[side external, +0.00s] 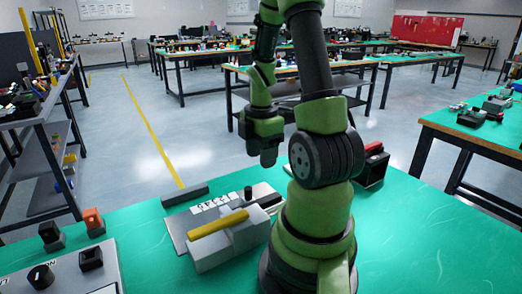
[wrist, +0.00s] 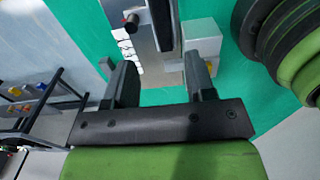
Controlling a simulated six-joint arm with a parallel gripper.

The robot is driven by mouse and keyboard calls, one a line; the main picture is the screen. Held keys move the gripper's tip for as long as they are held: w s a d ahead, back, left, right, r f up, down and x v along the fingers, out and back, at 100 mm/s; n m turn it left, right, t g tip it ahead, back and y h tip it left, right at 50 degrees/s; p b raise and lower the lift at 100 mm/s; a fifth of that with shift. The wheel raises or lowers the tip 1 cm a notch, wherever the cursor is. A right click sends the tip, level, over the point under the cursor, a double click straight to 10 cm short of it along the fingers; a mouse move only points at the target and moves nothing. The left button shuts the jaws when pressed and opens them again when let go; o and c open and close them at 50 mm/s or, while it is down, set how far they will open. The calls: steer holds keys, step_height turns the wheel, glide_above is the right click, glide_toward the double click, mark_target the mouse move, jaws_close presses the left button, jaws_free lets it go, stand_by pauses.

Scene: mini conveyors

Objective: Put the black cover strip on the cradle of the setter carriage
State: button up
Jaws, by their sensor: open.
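A dark bar (side external: 185,194), which looks like the black cover strip, lies on the green table at the back edge in the side view. In front of it is a grey device (side external: 228,245) with a yellow bar (side external: 218,223) on top; I cannot tell which part is the setter carriage's cradle. My gripper (wrist: 160,60) is open in the wrist view, with nothing held between its fingers. Beyond the fingers are a grey plate (wrist: 141,42) and a long dark strip-like part (wrist: 162,22), which I cannot identify surely. In the side view my wrist is above the table, apart from the device.
A row of white tiles (side external: 212,203) and a black knob (side external: 248,193) are on the plate. A dark box with a red top (side external: 373,163) stands behind my arm. Green table (side external: 430,240) is clear at right.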

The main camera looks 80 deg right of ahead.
steer(key=w+a+r+m+t+h, duration=0.1)
steer(key=w+a+r+m+t, duration=0.15)
steer(key=a+r, duration=0.25)
steer(key=w+a+r+m+t, duration=0.1)
steer(key=w+a+r+m, duration=0.2)
steer(key=a+r, duration=0.15)
steer(key=s+a+r+m+t+y, duration=0.3)
steer(key=a+r+m, duration=0.4)
steer(key=a, duration=0.4)
steer(key=shift+s+a+t, duration=0.15)
steer(key=shift+s+t, duration=0.2)
